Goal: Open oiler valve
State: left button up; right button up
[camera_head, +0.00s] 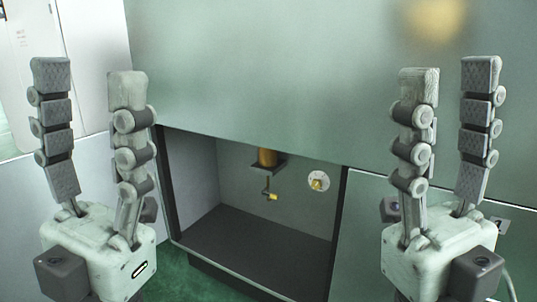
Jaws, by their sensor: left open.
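The oiler (268,157) is a brass-coloured cylinder under the top edge of an open recess in the green-grey machine. A thin stem hangs below it and ends in a small yellow valve handle (271,197). My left gripper (90,85) is open and empty, pointing up at the left, in front of the machine and apart from the oiler. My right gripper (450,85) stands upright at the right with its fingers apart and nothing between them. Neither gripper touches the valve.
The recess (235,232) has a dark floor and dark side edges. A round white plate with a brass fitting (318,181) is on its back wall, right of the valve. A flat panel (300,70) covers the area above. Green floor (190,280) shows below.

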aim_at(265, 190)
jog(key=i+j+u, duration=0.4)
jog(key=i+u, duration=0.25)
jog(key=i, duration=0.15)
